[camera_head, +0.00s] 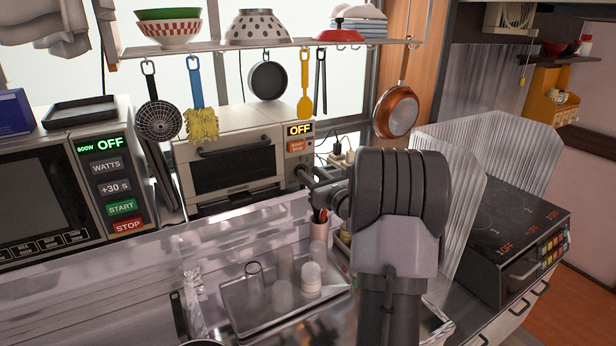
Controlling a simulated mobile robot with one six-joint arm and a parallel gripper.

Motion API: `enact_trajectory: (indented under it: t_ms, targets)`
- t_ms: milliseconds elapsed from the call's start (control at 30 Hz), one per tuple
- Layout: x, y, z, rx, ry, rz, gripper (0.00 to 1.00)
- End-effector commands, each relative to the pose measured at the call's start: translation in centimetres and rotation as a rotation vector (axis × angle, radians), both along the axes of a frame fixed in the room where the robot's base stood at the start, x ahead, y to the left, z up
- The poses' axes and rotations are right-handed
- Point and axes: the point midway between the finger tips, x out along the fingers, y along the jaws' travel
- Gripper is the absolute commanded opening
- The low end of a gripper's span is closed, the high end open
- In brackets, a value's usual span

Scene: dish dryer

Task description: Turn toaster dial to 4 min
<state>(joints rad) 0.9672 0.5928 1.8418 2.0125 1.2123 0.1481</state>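The toaster (238,172) is a light, boxy oven with a dark glass door, behind the sink in the middle of the camera_head view. Its panel at the right of the door has a display (300,129) reading OFF and an orange button (300,146) below it. My gripper (308,177) is at the lower right of this panel, below the orange button. The dial cannot be made out; my gripper covers the lower part of the panel. The gripper is small and seen from behind, so I cannot tell whether its fingers are open, shut or touching the dial.
A microwave (65,185) stands left of the toaster. Utensils and pans hang from the shelf (280,45) above, including a yellow sponge brush (201,122) in front of the toaster. A metal tray (245,300) with small jars is at the front. A stove (510,235) with clear guards is right.

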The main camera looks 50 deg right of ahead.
Motion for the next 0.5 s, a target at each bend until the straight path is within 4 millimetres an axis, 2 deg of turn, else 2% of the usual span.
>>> enact_trajectory:
  t_ms: [167,433,467,500]
  targets:
    - [1.5,-0.5,0.0,0.0,-0.001,0.0,0.32]
    - [1.7,-0.5,0.0,0.001,0.0,0.0,0.32]
    - [1.7,-0.5,0.0,0.001,0.0,0.0,0.3]
    - [1.7,-0.5,0.0,0.001,0.0,0.0,0.22]
